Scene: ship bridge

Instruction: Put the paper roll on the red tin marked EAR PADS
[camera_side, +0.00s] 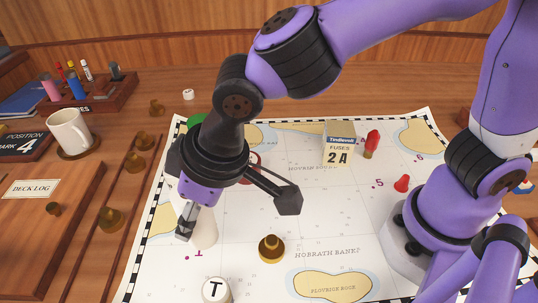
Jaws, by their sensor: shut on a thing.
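A white upright cylinder, which looks like the paper roll (206,232), stands out below my gripper (194,222). A grey finger pad lies against its left side, and my gripper is shut on it. The upper part of the roll is hidden by the gripper, and I cannot tell whether its bottom touches the chart. A curved red edge (257,170) shows just behind the gripper; it may be the red tin, but most of it is hidden and no EAR PADS marking can be read.
A chart (330,225) covers the desk. On it are a brass knob (271,249), a white piece marked T (216,291), a fuses box (339,143), a red-topped brass piece (371,144) and a small red piece (402,183). A mug (68,131) stands left.

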